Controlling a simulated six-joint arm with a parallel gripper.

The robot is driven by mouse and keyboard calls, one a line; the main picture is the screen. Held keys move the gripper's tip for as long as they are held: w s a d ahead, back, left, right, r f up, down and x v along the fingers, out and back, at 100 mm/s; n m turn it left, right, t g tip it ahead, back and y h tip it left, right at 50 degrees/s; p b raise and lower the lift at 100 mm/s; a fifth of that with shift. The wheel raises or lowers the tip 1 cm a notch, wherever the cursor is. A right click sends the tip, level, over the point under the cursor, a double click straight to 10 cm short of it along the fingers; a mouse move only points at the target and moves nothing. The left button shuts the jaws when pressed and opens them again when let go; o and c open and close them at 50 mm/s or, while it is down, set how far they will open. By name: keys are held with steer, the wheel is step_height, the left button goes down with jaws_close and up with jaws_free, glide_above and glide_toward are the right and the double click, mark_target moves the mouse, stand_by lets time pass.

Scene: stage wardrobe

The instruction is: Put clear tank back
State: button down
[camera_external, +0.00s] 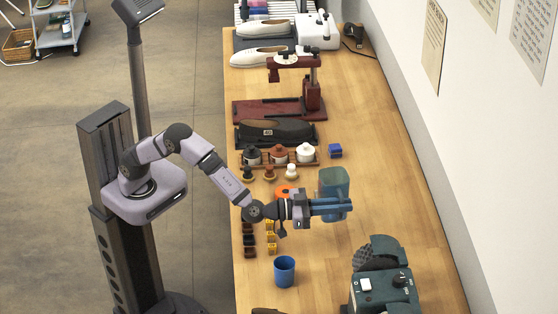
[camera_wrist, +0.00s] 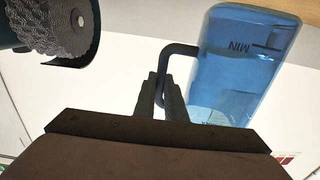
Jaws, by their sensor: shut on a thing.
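The clear tank (camera_external: 333,180) is a see-through blue container; in the wrist view (camera_wrist: 235,75) it shows a "MIN" mark upside down and a dark bent handle (camera_wrist: 178,49). My gripper (camera_external: 345,207) is over the workbench and its fingers (camera_wrist: 155,98) are shut on that handle, with the tank body beside them. The tank appears held above the bench; the gap under it is hard to judge. Its lower part is partly hidden behind my gripper in the external view.
A teal machine (camera_external: 384,293) with a dark brush roller stands at the near right of the wooden bench (camera_external: 400,190). A blue cup (camera_external: 285,271), small yellow blocks (camera_external: 271,237), a jar rack and a dark red stand (camera_external: 280,108) line the left. A white machine (camera_external: 318,32) is at the far end. The bench's right side is mostly clear.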

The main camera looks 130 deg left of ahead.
step_height(320, 180, down, 9)
steer(key=p, duration=0.1)
stand_by(0.7)
steer(key=shift+f, duration=0.2)
steer(key=shift+f, duration=0.15)
steer(key=c, duration=1.8)
jaws_free()
